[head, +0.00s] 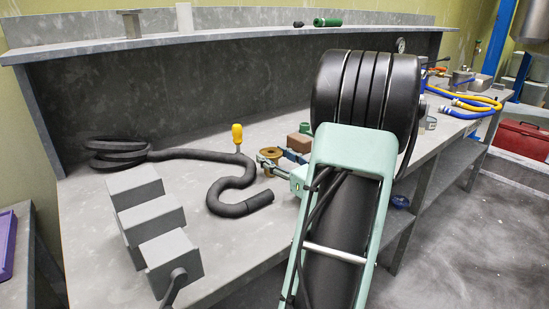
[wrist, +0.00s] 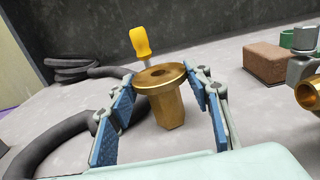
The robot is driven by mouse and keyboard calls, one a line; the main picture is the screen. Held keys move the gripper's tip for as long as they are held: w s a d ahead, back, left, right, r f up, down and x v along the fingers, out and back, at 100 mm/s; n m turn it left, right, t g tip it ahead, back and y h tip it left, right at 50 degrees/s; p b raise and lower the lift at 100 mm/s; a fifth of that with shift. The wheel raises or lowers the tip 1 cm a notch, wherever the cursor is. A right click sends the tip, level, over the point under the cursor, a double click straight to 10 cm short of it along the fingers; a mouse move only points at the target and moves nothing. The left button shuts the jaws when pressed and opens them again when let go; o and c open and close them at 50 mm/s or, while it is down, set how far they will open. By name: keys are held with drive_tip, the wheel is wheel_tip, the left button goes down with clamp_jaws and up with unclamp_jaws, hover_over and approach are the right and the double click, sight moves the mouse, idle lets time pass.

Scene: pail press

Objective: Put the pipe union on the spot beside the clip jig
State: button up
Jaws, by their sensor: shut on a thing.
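The pipe union, a brass piece with a round flange over a narrower faceted body (wrist: 166,108), stands upright between my fingers in the wrist view. In the head view the brass union (head: 269,154) shows small, partly covered by my gripper (head: 270,162). My gripper (wrist: 158,84) is shut on the union, its blue-padded fingers on either side near the flange. I cannot tell whether the union's foot touches the bench. I cannot make out for sure which thing is the clip jig, and no marked spot shows clearly.
A black hose (head: 225,190) curls over the bench left of my gripper, with a yellow-handled screwdriver (head: 237,137) behind. Stepped grey blocks (head: 150,215) stand at front left. A brown block (wrist: 278,62) and another brass fitting (wrist: 309,93) are at right. My arm hides part of the bench.

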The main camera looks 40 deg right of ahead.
drive_tip(key=o, duration=1.4)
drive_tip(key=shift+c, duration=0.2)
drive_tip(key=shift+r+p, duration=0.25)
drive_tip(key=shift+p, duration=0.05)
drive_tip(key=s, duration=0.4)
drive_tip(key=s+a, duration=0.1)
drive_tip(key=s, duration=0.3)
drive_tip(key=s+p, duration=0.1)
drive_tip(key=s, duration=0.3)
drive_tip(key=shift+a+f, duration=0.15)
drive_tip(key=shift+a, duration=0.05)
